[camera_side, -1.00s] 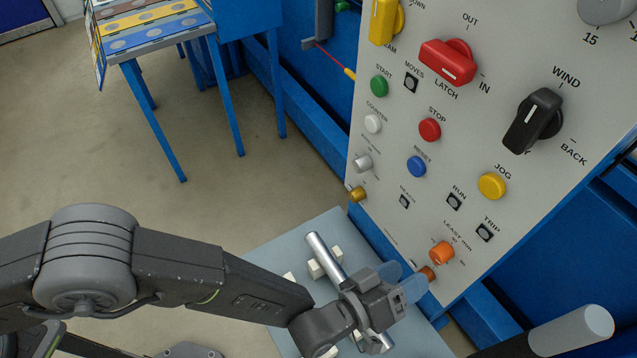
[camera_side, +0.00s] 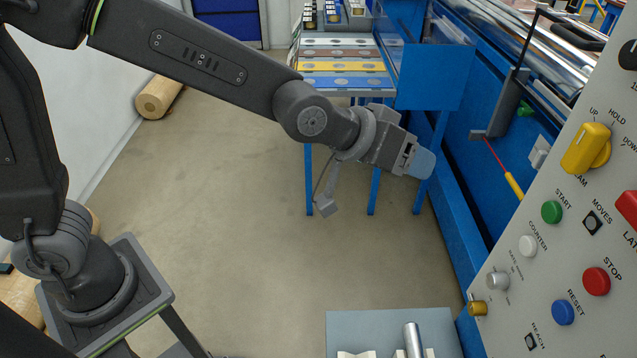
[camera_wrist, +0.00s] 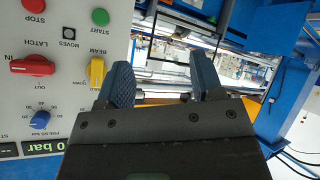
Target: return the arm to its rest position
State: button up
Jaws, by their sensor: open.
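My gripper (camera_side: 420,163) is held in mid-air in the side view, above the floor and left of the control panel. It points right and slightly down. In the wrist view my gripper (camera_wrist: 160,82) shows its two blue pads apart, with nothing between them. The arm stretches across from the upper left. No object is in contact with the fingers.
The control panel (camera_side: 547,263) with knobs and buttons stands at the right. A blue-grey table (camera_side: 350,325) with a metal rod (camera_side: 413,340) lies below. A blue-legged stand with coloured strips (camera_side: 345,66) is behind the gripper. Open floor lies between.

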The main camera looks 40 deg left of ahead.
jog(key=s+a+r+g+y, duration=0.1)
jog(key=s+a+r, duration=0.1)
jog(key=s+a, duration=0.3)
jog(key=s+a+r+y, duration=0.1)
jog(key=s+a, duration=0.1)
jog(key=a, duration=0.6)
jog(key=s+a+f+g+y, duration=0.1)
jog(key=s+a, duration=0.4)
jog(key=s, duration=0.2)
jog(key=s+a+f+g+y, duration=0.1)
jog(key=s+a+g+y, duration=0.1)
jog(key=s+a, duration=0.2)
jog(key=s, duration=0.3)
jog(key=shift+a+n, duration=0.3)
jog(key=shift+a, duration=0.05)
jog(key=shift+s, duration=0.1)
